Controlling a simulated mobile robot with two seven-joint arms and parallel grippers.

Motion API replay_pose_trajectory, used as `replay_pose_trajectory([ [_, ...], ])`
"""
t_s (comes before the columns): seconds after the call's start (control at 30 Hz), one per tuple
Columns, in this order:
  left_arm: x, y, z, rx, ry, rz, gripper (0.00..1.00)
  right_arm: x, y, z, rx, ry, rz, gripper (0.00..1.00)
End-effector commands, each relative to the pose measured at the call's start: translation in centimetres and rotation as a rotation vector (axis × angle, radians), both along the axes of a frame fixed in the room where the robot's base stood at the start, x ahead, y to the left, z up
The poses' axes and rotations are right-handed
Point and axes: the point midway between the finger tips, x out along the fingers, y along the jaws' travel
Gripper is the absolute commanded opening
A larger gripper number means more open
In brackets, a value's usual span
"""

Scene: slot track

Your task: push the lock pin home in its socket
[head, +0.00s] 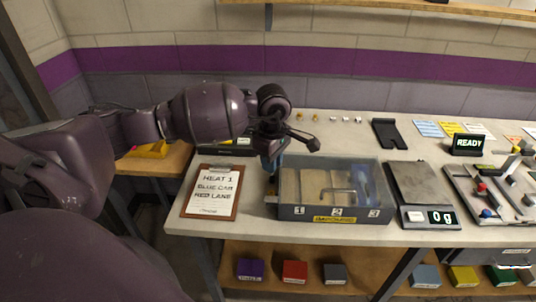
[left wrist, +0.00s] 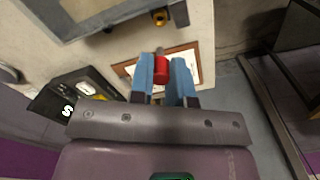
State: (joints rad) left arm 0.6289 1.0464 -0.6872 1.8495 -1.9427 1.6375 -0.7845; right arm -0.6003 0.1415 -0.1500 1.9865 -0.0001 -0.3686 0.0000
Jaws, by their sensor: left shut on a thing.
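My left gripper (head: 273,163) hangs at the left end of the grey numbered box (head: 300,213), above the worktop. In the left wrist view its two blue fingers (left wrist: 168,75) are shut on a red cylinder (left wrist: 160,69), which looks like the lock pin's head; a short grey part shows beyond it. A small brass-coloured round fitting (left wrist: 160,17), perhaps the socket, is at the box's edge (left wrist: 105,20). The pin's grey part and this fitting look apart in that view. In the head view the pin is hidden by the gripper. My right gripper is not in view.
A clipboard (head: 209,203) reading "HEAT 1 BLUE CAR RED LANE" lies left of the box. A scale (head: 428,217) showing 0 g stands to its right, then a track board (head: 470,190) with coloured pieces. A READY display (head: 468,145) stands behind.

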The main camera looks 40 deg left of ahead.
Motion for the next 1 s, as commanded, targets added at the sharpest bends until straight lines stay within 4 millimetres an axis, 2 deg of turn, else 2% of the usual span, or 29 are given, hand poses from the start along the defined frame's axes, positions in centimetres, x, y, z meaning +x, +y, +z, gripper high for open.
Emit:
replay_pose_trajectory([
  [0.23,0.0,0.0,0.0,0.000,0.000,-0.006,0.00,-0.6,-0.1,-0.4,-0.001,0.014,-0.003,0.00],
  [0.6,0.0,0.1,-0.2,0.000,-0.001,-0.004,0.00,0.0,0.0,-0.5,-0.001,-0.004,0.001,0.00],
  [1.0,0.0,0.1,-3.4,0.001,0.003,-0.004,0.00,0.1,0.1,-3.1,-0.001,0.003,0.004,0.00],
])
